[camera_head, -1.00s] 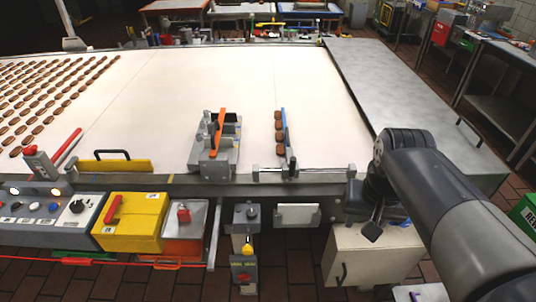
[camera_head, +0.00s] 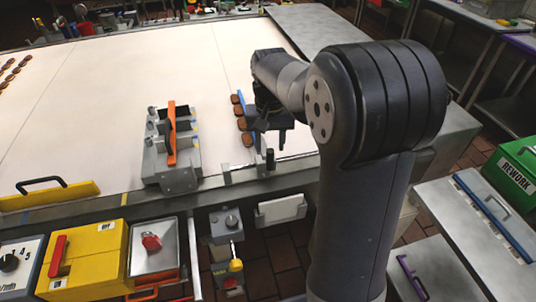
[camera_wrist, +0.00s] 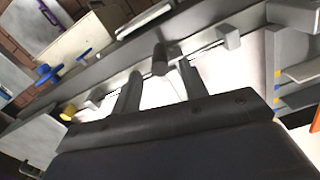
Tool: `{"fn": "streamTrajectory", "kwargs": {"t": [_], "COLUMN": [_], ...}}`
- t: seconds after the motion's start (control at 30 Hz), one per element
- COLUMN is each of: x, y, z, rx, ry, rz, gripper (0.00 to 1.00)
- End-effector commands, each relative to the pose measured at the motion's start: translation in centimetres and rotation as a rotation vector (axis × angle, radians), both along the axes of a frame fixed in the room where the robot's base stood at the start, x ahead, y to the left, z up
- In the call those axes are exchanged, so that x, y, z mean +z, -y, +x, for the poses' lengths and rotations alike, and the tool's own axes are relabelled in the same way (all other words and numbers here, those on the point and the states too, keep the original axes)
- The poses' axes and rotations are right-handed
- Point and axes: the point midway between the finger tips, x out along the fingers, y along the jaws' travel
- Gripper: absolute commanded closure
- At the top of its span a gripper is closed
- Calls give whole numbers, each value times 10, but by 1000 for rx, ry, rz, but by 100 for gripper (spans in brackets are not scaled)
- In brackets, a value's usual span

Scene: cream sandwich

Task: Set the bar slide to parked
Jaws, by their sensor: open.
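The bar slide is a thin rail (camera_head: 243,170) along the near edge of the pale belt, with a short dark upright knob (camera_head: 270,158). In the wrist view the rail (camera_wrist: 198,43) runs diagonally between small grey blocks, and the knob (camera_wrist: 160,60) shows beyond and between my two fingers. My gripper (camera_head: 270,140) is open and points down close above the knob in the head view; its fingers (camera_wrist: 158,80) also show in the wrist view. I cannot tell whether they touch the knob. No marking for parked is readable.
A blue bar (camera_head: 241,103) with several brown biscuits (camera_head: 240,124) lies behind my gripper. A grey fixture (camera_head: 187,158) with an orange handle (camera_head: 171,140) stands to the left. A yellow box (camera_head: 93,262) and a white plate (camera_head: 282,209) are at the front. The belt's middle is clear.

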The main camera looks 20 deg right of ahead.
Motion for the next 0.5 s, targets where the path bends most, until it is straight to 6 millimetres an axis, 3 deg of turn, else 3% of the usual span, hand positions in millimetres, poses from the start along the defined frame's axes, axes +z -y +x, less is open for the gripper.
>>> {"fn": "streamTrajectory", "kwargs": {"t": [0.2, 0.5], "x": [-36, -54], "y": [0, 0], "z": [0, 0], "rx": [0, 0], "ry": [-2, 1], "rz": [0, 0], "gripper": [59, 59]}}
